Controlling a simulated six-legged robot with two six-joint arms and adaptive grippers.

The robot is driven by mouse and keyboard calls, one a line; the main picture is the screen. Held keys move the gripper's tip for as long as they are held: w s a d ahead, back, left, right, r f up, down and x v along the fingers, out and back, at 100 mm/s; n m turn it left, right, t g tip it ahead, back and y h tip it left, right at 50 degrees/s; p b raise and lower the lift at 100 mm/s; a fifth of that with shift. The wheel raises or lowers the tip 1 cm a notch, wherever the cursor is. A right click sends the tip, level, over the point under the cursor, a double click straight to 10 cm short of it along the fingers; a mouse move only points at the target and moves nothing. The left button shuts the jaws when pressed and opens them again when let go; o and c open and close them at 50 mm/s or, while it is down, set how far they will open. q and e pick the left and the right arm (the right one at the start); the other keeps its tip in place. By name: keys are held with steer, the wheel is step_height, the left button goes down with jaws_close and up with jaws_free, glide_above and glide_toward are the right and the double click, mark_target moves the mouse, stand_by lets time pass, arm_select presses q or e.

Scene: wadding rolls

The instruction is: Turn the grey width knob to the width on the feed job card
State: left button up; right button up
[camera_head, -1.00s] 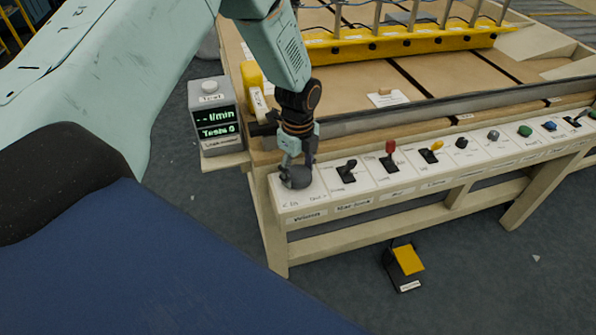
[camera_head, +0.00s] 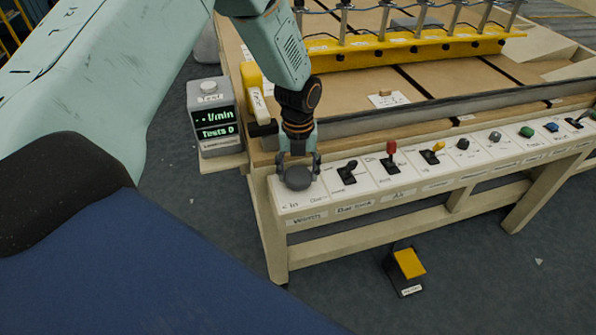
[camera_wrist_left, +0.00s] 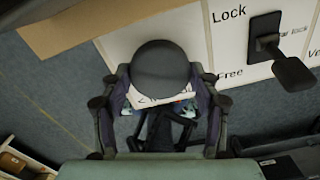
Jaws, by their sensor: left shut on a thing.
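The grey width knob (camera_head: 298,178) sits at the left end of the control panel (camera_head: 330,205), above a label reading "Width". My left gripper (camera_head: 299,163) is on it from above, one finger at each side, shut on the knob. In the left wrist view the knob is a dark round cap (camera_wrist_left: 160,66) between the two fingers (camera_wrist_left: 160,84). Its pointer and the scale value cannot be made out. A small white card (camera_head: 388,99) lies on the table top; its writing is too small to read, so I cannot tell if it is the feed job card. My right gripper is out of view.
A black lever (camera_head: 348,172) marked Lock and Free in the wrist view stands close right of the knob. Red (camera_head: 391,152) and yellow (camera_head: 438,148) levers and buttons follow. A display box (camera_head: 212,118) stands at left, a pedal (camera_head: 408,264) on the floor.

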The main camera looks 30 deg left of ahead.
mark_target(298, 175)
arm_select(q)
steer(key=shift+s+f+m, duration=0.25)
steer(key=shift+s+m, duration=0.05)
steer(key=shift+m, duration=0.1)
steer(key=o, duration=1.2)
steer(key=shift+w+r, duration=0.1)
steer(key=shift+w, duration=0.1)
steer(key=shift+r, duration=0.1)
steer(key=shift+w+r, duration=0.15)
steer(key=shift+r, duration=0.35)
step_height(298, 175, up, 11)
